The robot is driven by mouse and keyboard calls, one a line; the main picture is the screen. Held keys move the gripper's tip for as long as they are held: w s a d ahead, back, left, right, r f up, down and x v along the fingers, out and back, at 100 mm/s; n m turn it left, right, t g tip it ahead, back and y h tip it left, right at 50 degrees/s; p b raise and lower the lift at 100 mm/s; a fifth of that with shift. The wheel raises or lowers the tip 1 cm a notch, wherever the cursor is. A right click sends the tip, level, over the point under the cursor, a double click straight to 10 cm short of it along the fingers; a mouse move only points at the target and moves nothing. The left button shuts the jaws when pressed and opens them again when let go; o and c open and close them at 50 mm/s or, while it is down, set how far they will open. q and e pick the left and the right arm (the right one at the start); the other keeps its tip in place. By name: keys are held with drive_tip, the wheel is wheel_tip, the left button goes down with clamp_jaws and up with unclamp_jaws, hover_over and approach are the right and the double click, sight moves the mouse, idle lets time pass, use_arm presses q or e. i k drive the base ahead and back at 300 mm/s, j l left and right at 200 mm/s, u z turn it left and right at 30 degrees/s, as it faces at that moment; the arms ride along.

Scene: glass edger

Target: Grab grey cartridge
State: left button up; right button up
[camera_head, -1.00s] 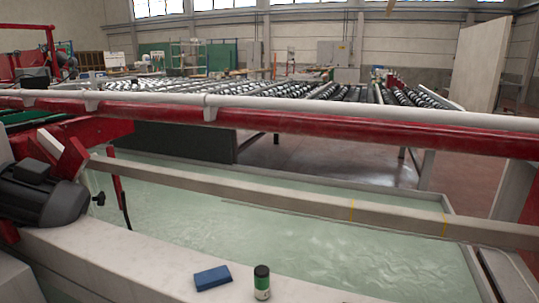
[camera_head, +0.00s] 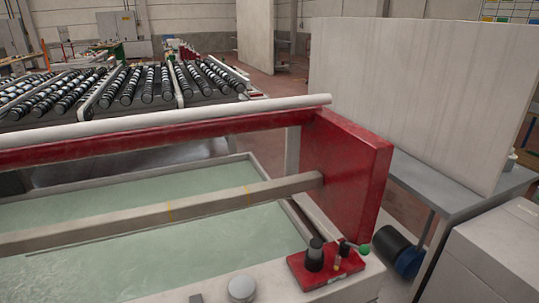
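I cannot pick out a grey cartridge for certain. A round pale grey object (camera_head: 242,288) shows on the machine's light front ledge at the bottom edge of the view. It looks like a short cylinder or cap seen from above. A small dark grey piece (camera_head: 196,298) beside it is cut off by the bottom edge. Neither of my grippers is in view.
Behind lie a water-filled trough (camera_head: 150,255), a grey bar (camera_head: 140,218) and a red end plate (camera_head: 350,165). A grey table (camera_head: 420,185) stands at the right.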

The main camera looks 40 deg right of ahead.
sight(316, 247)
drive_tip(key=z, duration=1.65)
